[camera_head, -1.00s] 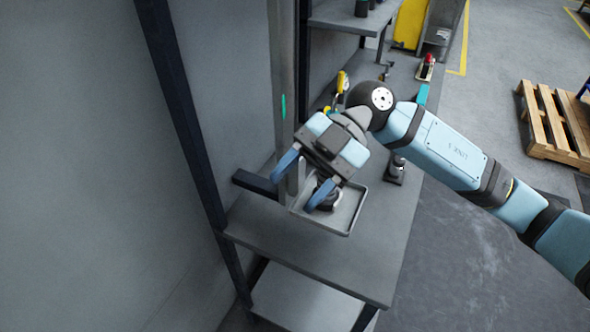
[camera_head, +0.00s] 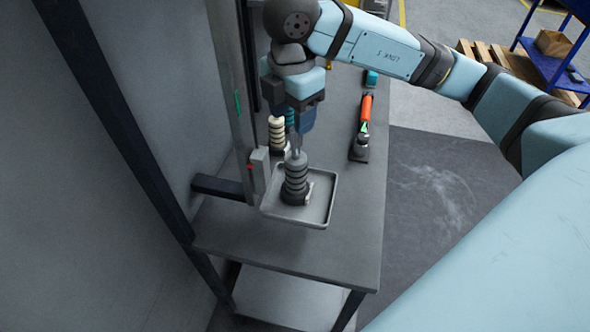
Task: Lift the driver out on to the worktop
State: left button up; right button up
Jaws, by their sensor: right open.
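An orange-and-green handled tool (camera_head: 365,113), which looks like the driver, stands at a dark block (camera_head: 359,149) on the grey worktop (camera_head: 350,215). I cannot tell how deep it sits in the block. My right gripper (camera_head: 290,118) is open, with its blue fingers pointing down, left of the tool and apart from it. It is above and behind a dark ribbed stack (camera_head: 295,180) standing in a shallow grey tray (camera_head: 325,209). The fingers are partly hidden. My left gripper is not in view.
A cream ribbed piece (camera_head: 277,134) stands behind the tray. A grey upright post (camera_head: 231,85) and a dark bar (camera_head: 218,188) are at the left. The worktop's front and right strip are clear. A blue cart (camera_head: 550,62) stands far right.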

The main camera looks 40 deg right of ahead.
aim_at(296, 143)
jog(key=shift+f, duration=0.8)
jog(key=f, duration=0.1)
jog(key=f+p, duration=0.1)
jog(key=f, duration=0.2)
jog(key=shift+s+d+f, duration=0.25)
jog(key=shift+s+f, duration=0.15)
jog(key=shift+f, duration=0.3)
grip_shut()
jog(key=shift+w, duration=0.1)
